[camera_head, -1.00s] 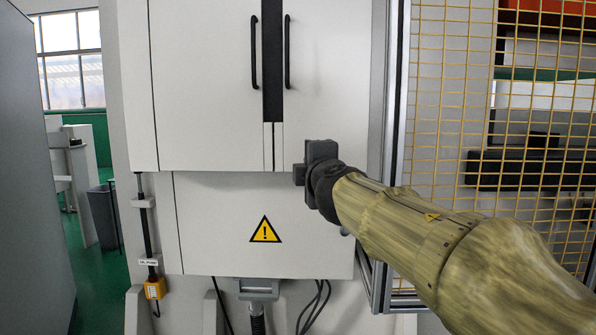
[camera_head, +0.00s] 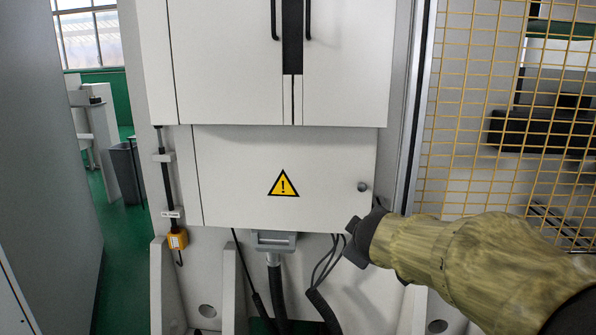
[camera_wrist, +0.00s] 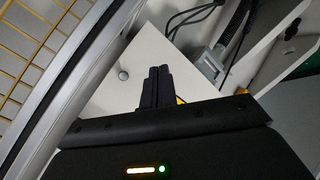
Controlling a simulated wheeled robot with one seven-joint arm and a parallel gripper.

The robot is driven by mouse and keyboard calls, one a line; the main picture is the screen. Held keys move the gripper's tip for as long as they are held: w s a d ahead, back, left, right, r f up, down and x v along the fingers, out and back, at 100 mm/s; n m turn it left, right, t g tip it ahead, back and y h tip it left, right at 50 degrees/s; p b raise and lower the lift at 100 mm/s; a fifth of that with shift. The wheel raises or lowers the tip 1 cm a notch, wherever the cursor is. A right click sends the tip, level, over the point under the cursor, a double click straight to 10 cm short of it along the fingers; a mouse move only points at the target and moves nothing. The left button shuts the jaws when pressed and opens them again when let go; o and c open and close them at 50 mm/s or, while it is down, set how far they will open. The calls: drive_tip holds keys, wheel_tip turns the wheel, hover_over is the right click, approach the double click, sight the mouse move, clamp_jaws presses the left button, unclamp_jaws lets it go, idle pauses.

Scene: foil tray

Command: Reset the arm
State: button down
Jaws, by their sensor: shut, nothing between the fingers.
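My gripper (camera_wrist: 154,88) shows in the wrist view with its two dark fingers together and nothing between them. In the head view my gripper (camera_head: 352,243) is at the end of my arm, low and right of the middle, in front of the lower right part of a white cabinet (camera_head: 240,160). Its fingers are hard to make out there. The cabinet's lower panel has a yellow warning sign (camera_head: 283,183) and a round knob (camera_head: 362,186). The knob also shows in the wrist view (camera_wrist: 123,74), left of the fingers.
A yellow wire-mesh fence (camera_head: 460,120) with a metal post (camera_head: 418,120) stands at the right. Black cables (camera_head: 325,270) and a grey connector (camera_head: 274,241) hang below the panel. Green floor (camera_head: 118,250) is open at the left.

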drive_tip(key=s+d+f+m+g+y, duration=0.1)
drive_tip(key=s+f+m+g, duration=0.85)
drive_tip(key=s+f, duration=1.25)
wheel_tip(320, 180, up, 37)
drive_tip(key=w+p, duration=0.1)
drive_tip(key=p, duration=3.6)
drive_tip(key=shift+w+d, duration=0.2)
drive_tip(key=shift+w, duration=0.1)
drive_tip(key=shift+t, duration=0.25)
